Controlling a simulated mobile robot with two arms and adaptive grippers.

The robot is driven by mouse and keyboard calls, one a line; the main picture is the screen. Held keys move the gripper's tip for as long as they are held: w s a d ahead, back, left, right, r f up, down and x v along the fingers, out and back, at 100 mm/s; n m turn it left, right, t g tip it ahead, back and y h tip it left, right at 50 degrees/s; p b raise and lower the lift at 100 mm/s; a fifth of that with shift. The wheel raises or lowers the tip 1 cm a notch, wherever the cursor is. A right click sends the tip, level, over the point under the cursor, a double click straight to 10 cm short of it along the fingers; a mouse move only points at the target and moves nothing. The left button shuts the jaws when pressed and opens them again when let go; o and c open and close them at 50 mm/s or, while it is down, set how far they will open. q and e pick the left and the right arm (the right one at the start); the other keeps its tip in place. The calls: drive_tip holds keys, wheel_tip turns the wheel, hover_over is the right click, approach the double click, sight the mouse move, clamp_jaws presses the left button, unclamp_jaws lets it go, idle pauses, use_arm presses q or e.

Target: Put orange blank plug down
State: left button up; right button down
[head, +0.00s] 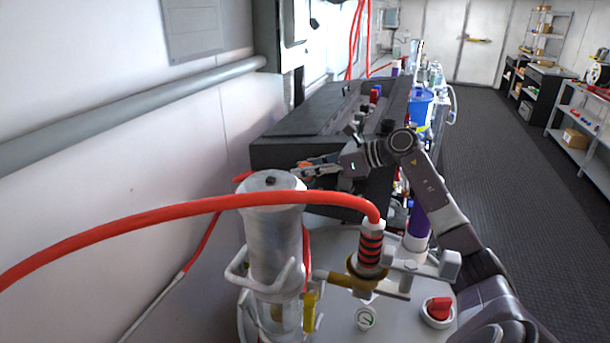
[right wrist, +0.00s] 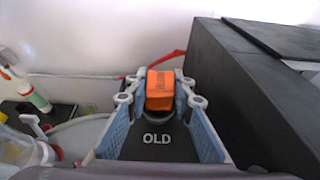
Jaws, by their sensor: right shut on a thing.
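The orange blank plug (right wrist: 160,90) is a small blocky piece with dark lettering on its face. In the right wrist view it sits between the fingertips of my right gripper (right wrist: 157,82), which is shut on it. In the head view my right gripper (head: 312,168) is just behind the top of the clear cylinder, in front of the dark cabinet, and the plug is too small there to make out well. Whether the plug touches anything below is hidden. My left gripper is not in view.
A clear cylinder (head: 272,235) with a grey cap stands on the grey unit in front. A thick red hose (head: 180,208) arches across to a ribbed coupling (head: 370,247). A dark cabinet (right wrist: 245,90) rises close to the right of my gripper. The wall is behind.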

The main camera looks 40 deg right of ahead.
drive_tip(key=shift+f, duration=0.15)
drive_tip(key=c, duration=1.7)
unclamp_jaws()
